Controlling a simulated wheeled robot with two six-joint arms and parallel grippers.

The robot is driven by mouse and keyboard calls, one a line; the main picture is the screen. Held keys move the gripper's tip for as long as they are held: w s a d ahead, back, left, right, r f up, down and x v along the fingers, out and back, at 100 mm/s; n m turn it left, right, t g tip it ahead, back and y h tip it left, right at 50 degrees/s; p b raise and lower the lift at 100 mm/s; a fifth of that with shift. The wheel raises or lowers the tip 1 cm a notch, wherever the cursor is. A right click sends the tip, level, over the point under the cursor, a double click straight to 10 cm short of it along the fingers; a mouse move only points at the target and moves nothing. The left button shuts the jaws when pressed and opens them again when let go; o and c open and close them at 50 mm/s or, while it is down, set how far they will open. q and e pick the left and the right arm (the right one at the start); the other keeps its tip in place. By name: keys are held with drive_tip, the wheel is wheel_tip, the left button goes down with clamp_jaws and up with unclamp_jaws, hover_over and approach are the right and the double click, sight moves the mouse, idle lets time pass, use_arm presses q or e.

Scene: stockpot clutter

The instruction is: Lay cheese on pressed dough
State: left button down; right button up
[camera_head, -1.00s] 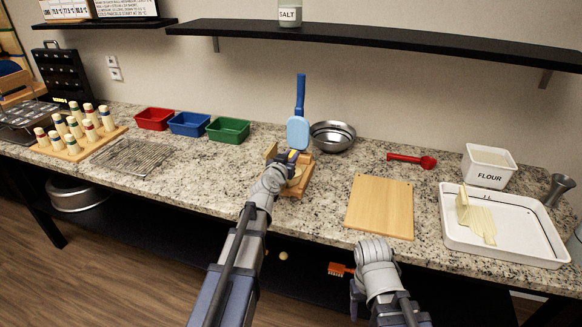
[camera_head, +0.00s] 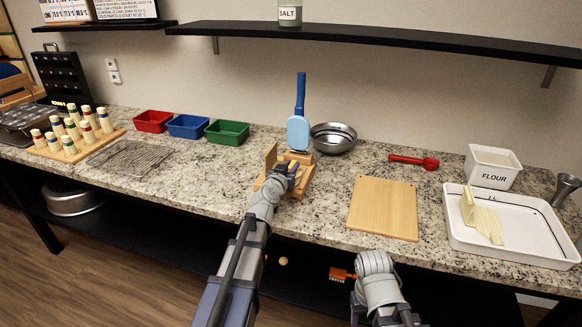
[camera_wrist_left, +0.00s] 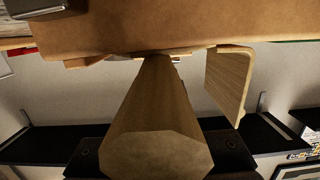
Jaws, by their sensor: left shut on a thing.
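An upright wooden plate (camera_wrist_left: 230,78) stands beside that piece. Pale yellowish slices and an upright slab, likely the cheese (camera_head: 485,222), lie in the white tray (camera_head: 535,254). The dough is not clearly visible. My right arm shows at the bottom, its fingers hidden.
A bare wooden board (camera_head: 383,208) lies between press and tray. A metal bowl (camera_head: 333,139) stands behind the press, near a green bin (camera_head: 228,132). A wire rack (camera_head: 132,158) lies left.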

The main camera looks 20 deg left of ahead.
use_arm(q)
drive_tip(key=c, duration=0.7)
unclamp_jaws()
drive_tip(key=shift+c, duration=0.2)
drive_tip(key=shift+r, duration=0.1)
drive_tip(key=shift+r+p, duration=0.3)
drive_tip(key=shift+p, duration=0.15)
drive_tip(key=shift+r+p, duration=0.55)
drive_tip(key=shift+r, duration=0.05)
drive_tip(key=s+r+p, duration=0.1)
drive_tip(key=s, duration=1.1)
drive_tip(key=shift+a, duration=0.25)
drive_tip(key=shift+w, duration=0.1)
